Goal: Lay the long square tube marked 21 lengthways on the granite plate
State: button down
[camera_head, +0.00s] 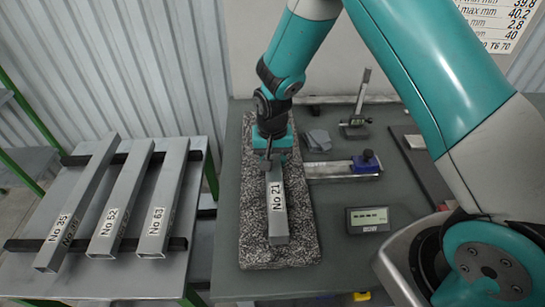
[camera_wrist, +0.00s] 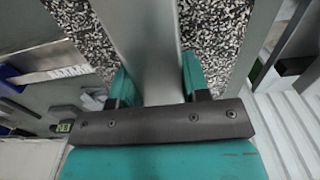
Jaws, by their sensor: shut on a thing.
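The long grey square tube (camera_head: 278,222) is in my gripper, over the speckled granite plate (camera_head: 270,255) and lined up with its long side. In the wrist view the teal fingers (camera_wrist: 157,85) stand on both sides of the tube (camera_wrist: 145,35), with granite showing at either side. I cannot tell whether the tube touches the plate or hangs just above it.
Tubes marked 35 (camera_head: 85,200), 52 (camera_head: 125,195) and 63 (camera_head: 165,200) lie on a rack at left. My arm passes over the right side.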

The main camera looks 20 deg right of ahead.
jog(key=shift+f, duration=0.35)
jog(key=c, duration=0.5)
grip_release()
notch_tip(320, 180, up, 18)
jog(key=b, duration=0.3)
jog(key=shift+f+b, duration=0.25)
jog(key=shift+b, duration=0.15)
